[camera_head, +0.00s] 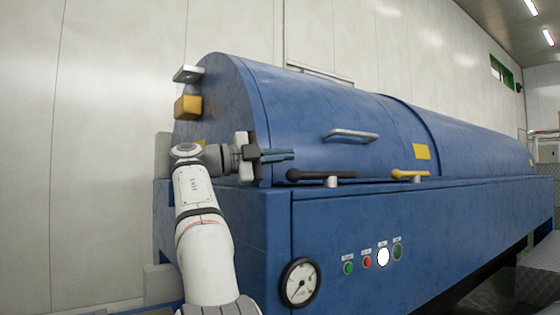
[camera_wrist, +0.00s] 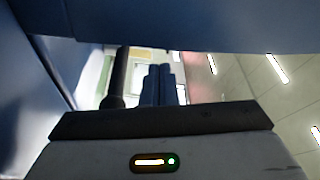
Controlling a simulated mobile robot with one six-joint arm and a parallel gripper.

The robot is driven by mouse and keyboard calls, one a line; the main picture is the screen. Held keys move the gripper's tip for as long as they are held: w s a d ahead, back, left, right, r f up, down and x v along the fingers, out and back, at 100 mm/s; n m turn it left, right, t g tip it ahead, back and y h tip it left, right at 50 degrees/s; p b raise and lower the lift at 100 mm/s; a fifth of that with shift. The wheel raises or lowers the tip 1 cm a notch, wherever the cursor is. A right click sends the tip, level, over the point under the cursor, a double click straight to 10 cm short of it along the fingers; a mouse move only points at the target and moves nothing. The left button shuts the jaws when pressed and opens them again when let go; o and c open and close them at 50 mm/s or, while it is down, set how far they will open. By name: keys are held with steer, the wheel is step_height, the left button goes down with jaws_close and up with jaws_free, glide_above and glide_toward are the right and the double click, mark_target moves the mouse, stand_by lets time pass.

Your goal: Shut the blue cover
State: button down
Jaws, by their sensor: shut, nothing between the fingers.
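The blue cover (camera_head: 310,105) is a long curved hood lying along the top of the blue machine. In the head view its lower edge is close to the machine body (camera_head: 420,222), and I see no clear gap. A metal bar handle (camera_head: 350,135) sits on its front. My gripper (camera_head: 291,155) is shut and empty in front of the cover's left end, left of the handle and just above a black lever (camera_head: 320,175). In the wrist view the shut fingers (camera_wrist: 159,72) point away, beside a dark rod. I cannot tell whether they touch the cover.
A yellow lever (camera_head: 410,174) stands right of the black one. Below are a pressure gauge (camera_head: 299,282) and several buttons (camera_head: 367,262). A yellow block (camera_head: 187,107) and a metal bracket (camera_head: 188,74) stick out at the cover's left end.

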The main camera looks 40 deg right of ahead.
steer(key=shift+s+a+f+b, duration=0.15)
steer(key=shift+s+b, duration=0.15)
steer(key=shift+s, duration=0.2)
steer(key=shift+s+a+f+b, duration=0.15)
steer(key=shift+s+b, duration=0.1)
steer(key=shift+s, duration=0.2)
steer(key=shift+a+r+p, duration=0.4)
steer(key=shift+a+r, duration=0.05)
steer(key=shift+a, duration=0.05)
steer(key=w+a+r+n+t+p, duration=0.1)
steer(key=w+a+n+t+p, duration=0.3)
steer(key=w+a+n+p, duration=0.25)
steer(key=a+f+n+t+y+p, duration=0.65)
steer(key=n+p, duration=0.75)
steer(key=n, duration=0.3)
steer(key=s+a+f+n+y+p, duration=0.5)
steer(key=s+a+f+n+p, duration=0.1)
steer(key=s+a+n+p, duration=0.1)
steer(key=s+a+f+n+y+p, duration=0.5)
steer(key=s+a+n+p, duration=0.2)
steer(key=s+a+p, duration=0.3)
steer(key=s+a+t, duration=0.1)
steer(key=a, duration=0.2)
steer(key=shift+s+f+n+y, duration=0.35)
steer(key=shift+s+f, duration=0.05)
